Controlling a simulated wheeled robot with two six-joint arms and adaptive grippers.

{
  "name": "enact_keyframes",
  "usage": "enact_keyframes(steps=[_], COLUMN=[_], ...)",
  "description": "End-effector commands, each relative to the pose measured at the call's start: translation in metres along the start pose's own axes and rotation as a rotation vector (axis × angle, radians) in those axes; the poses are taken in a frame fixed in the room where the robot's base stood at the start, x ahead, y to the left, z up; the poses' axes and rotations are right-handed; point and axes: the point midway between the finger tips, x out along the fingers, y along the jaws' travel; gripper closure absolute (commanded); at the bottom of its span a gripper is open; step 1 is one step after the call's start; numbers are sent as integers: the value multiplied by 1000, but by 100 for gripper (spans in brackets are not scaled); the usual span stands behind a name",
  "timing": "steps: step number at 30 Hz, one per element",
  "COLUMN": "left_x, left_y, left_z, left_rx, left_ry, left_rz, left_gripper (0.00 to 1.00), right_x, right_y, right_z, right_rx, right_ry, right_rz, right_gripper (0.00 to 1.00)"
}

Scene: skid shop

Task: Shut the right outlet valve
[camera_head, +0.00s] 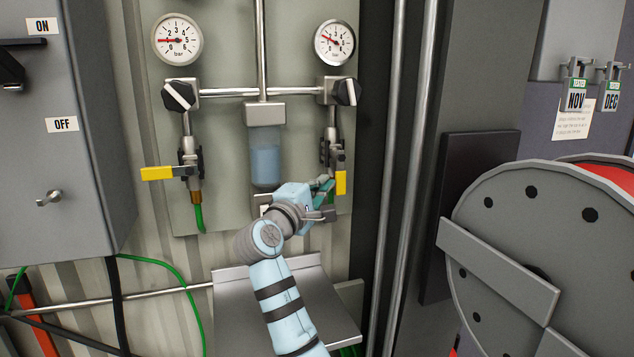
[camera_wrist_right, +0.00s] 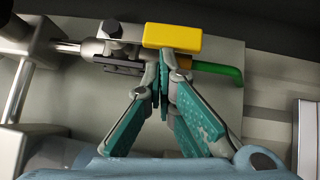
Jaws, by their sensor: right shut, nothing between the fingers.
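The right outlet valve (camera_head: 327,150) is on the pipe below the right gauge. Its yellow lever (camera_head: 341,183) hangs straight down, in line with the pipe; in the right wrist view the lever (camera_wrist_right: 172,38) lies along the line of the green hose. My right gripper (camera_head: 329,187) is just left of the lever in the head view, shut and empty. In the right wrist view its fingertips (camera_wrist_right: 163,68) are together right by the lever's edge; I cannot tell whether they touch it. My left gripper is not in view.
The left outlet valve (camera_head: 190,157) has its yellow lever (camera_head: 157,173) sideways, across its pipe. A clear bowl (camera_head: 265,158) hangs between the valves. A metal shelf (camera_head: 240,310) is below. Vertical pipes (camera_head: 415,150) and a hose reel (camera_head: 500,230) stand to the right.

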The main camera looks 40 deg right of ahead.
Motion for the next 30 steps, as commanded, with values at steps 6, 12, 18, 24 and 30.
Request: enact_keyframes(steps=[6,12,18,24,30], left_x=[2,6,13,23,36], left_y=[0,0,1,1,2], left_z=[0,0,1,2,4], left_rx=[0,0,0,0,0], left_ry=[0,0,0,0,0], left_rz=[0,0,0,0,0], left_gripper=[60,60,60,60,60], right_x=[3,7,15,23,32], right_y=[-4,-10,-18,-23,-25], right_z=[3,8,15,24,33], right_rx=[-46,-135,-265,-401,-536], right_ry=[-3,-4,-4,-3,-5], right_rz=[46,133,264,399,534], right_gripper=[100,100,100,100,100])
